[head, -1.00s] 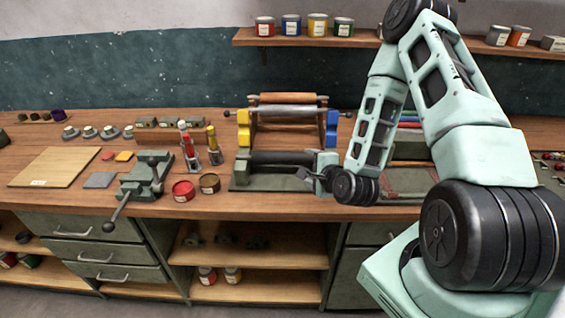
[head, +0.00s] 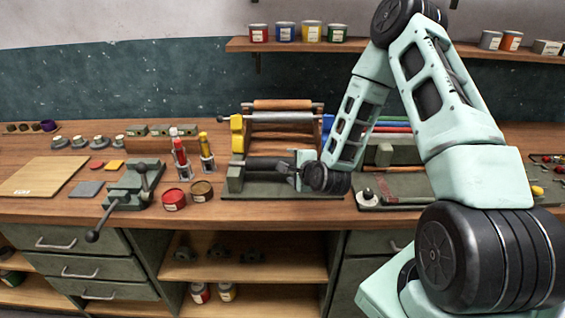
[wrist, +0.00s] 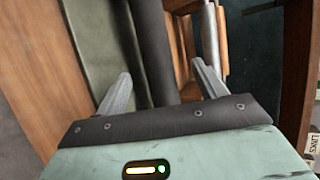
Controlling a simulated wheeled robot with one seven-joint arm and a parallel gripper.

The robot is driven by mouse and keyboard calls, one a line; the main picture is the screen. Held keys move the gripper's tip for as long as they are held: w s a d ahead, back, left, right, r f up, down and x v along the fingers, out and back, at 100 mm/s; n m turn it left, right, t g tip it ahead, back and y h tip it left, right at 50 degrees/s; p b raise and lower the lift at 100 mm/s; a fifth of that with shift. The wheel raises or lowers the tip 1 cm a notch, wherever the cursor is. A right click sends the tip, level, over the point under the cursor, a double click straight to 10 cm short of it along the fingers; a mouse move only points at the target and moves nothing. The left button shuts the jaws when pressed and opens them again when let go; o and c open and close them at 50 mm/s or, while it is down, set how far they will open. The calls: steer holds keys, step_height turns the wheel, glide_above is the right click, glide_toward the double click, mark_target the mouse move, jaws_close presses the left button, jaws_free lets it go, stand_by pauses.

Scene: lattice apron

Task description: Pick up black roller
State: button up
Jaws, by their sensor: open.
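The black roller (head: 265,162) lies across a green metal stand (head: 235,184) on the bench in the head view. My gripper (head: 288,171) is at the roller's right part, and my wrist hides that end. In the wrist view, the dark roller (wrist: 153,50) runs up between the two separated fingers of my gripper (wrist: 160,78). The jaws are open, with one finger on each side of it in the picture. I cannot tell whether either finger touches it or how much height is left between them.
Behind it, a rack holds a grey roller (head: 280,118) and a wooden roller (head: 283,104), with a yellow bracket (head: 237,134) at left. Red (head: 174,200) and brown (head: 202,191) tins and a vise (head: 130,185) stand left. A shelf (head: 350,47) hangs above. The front edge is clear.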

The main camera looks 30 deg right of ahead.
steer(key=shift+a+p+x, duration=0.1)
steer(key=shift+p+x, duration=0.75)
steer(key=shift+x, duration=0.85)
steer(key=shift+a+p+x, duration=0.15)
steer(key=shift+p+x, duration=0.65)
steer(key=shift+x, duration=0.9)
steer(key=shift+s+f, duration=0.1)
steer(key=shift+f, duration=0.1)
steer(key=c, duration=1.2)
jaws_close()
steer(key=shift+r, duration=0.2)
